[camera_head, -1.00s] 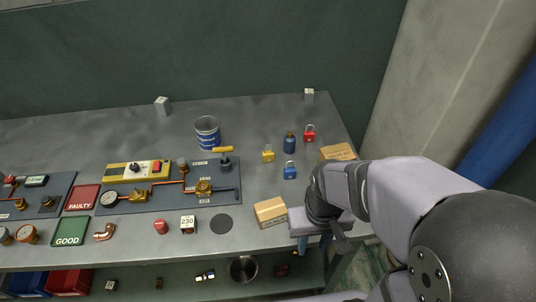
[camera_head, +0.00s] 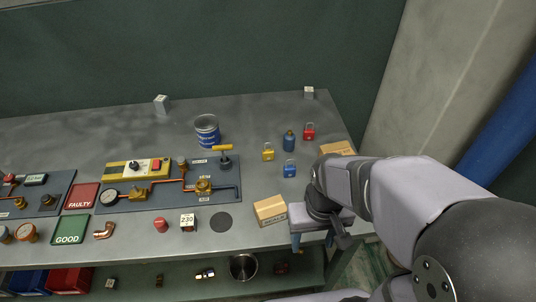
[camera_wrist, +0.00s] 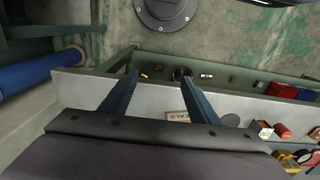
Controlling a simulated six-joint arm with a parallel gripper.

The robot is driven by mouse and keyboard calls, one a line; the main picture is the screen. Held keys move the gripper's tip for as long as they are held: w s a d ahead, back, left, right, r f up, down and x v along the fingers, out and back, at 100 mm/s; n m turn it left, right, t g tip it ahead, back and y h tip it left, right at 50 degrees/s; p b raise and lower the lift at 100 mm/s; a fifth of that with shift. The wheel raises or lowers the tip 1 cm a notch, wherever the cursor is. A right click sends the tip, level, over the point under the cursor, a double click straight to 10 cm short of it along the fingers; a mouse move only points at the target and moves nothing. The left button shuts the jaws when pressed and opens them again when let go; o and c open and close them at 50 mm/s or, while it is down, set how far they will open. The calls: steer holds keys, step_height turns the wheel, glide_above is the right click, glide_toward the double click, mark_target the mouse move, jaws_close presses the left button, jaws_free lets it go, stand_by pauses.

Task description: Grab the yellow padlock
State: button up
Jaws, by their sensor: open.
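The red padlock (camera_head: 309,131) stands behind and to the right. My gripper (camera_head: 312,243) is at the table's front right edge, well in front of and to the right of the yellow padlock. In the wrist view my gripper (camera_wrist: 156,85) has its two fingers apart with nothing between them. The yellow padlock is not seen in the wrist view.
A cardboard box (camera_head: 270,210) sits on the table just left of my gripper. Another box (camera_head: 337,149) lies near the right edge, behind my arm. A blue can (camera_head: 207,130) and a board with valves and copper pipes (camera_head: 170,205) are to the left.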

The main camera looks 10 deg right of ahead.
mark_target(268, 151)
steer(key=w+d+n+t+h+b, duration=0.1)
steer(key=w+n+t+b, duration=0.1)
steer(key=w+n, duration=0.3)
steer(key=w+d+n+t+h+b, duration=0.2)
steer(key=w+n+b, duration=0.3)
steer(key=n, duration=0.1)
steer(key=w+d+r+n+t+h+b, duration=0.1)
steer(key=w+d+n+t+h+b, duration=0.1)
steer(key=w+n+b, duration=0.2)
steer(key=shift+w+d+n, duration=0.15)
steer(key=shift+w+n, duration=0.65)
steer(key=shift+w, duration=0.2)
steer(key=w+a+r+n+t+y+b, duration=0.25)
steer(key=w+a+n+t+b, duration=0.5)
steer(key=w+a+n, duration=0.8)
steer(key=shift+s+d+f+n+y, duration=0.1)
steer(key=shift+s+d+f+n, duration=0.45)
steer(key=shift+f, duration=0.5)
steer(key=shift+s+d+f+n+y, duration=0.2)
steer(key=shift+s+d+f, duration=0.2)
steer(key=shift+s+f, duration=0.55)
steer(key=shift+s+d+f+n+y, duration=0.1)
steer(key=shift+s+d+f+n, duration=0.35)
steer(key=shift+f, duration=0.75)
steer(key=shift+x, duration=3.65)
steer(key=shift+d, duration=0.15)
steer(key=shift+c, duration=0.5)
steer(key=c, duration=1.1)
